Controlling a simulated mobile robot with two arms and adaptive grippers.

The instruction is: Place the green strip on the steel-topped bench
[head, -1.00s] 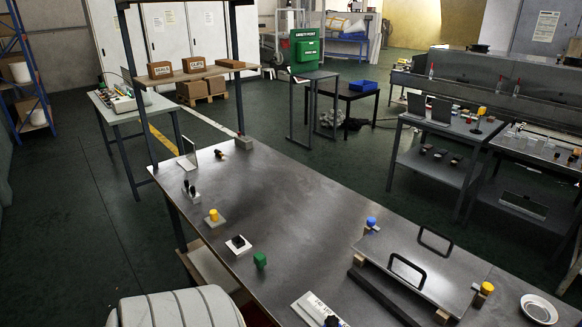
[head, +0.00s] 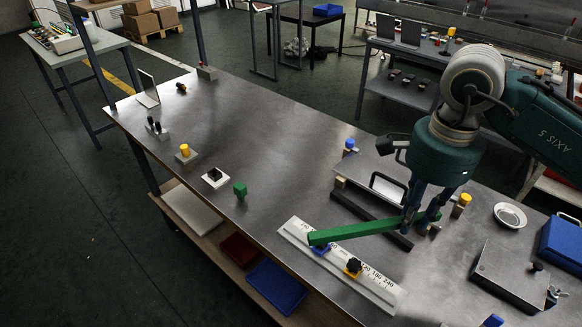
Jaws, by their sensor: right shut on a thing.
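The green strip (head: 355,231) is a long, narrow bar in the head view, running roughly level across the picture. My right gripper (head: 424,220) points down and is shut on the strip near its right end. The strip's left end lies over a white scale rail (head: 372,287); I cannot tell whether it touches anything below. The steel-topped bench (head: 285,130) spans the middle of the view beneath the strip. My left gripper is not in view.
A dark bar and a plate with black handles (head: 388,187) lie under and behind the right gripper. A green block (head: 240,191), a black-knobbed piece (head: 215,177) and a yellow-capped piece (head: 186,152) stand along the left edge. The bench's middle is clear.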

